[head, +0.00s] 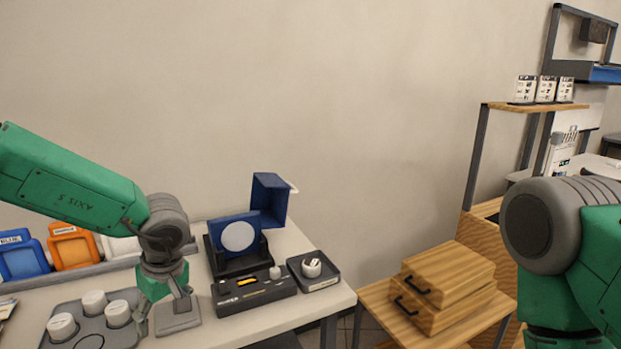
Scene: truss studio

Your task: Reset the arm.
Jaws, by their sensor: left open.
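My left arm, green with grey joints, reaches in from the left. Its left gripper (162,312) points down over the white table (265,322), with its fingers apart and nothing visible between them. The fingers are close to a small grey plate (178,322) and a grey tray (70,333) holding several white round pieces. I cannot tell whether the fingers touch either one. My right arm shows at the right edge as a grey joint and green links; its gripper is out of view.
Blue (22,258) and orange (72,246) bins stand at the back left. Wooden cases (443,285) sit on a low table, near a shelf (535,107).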

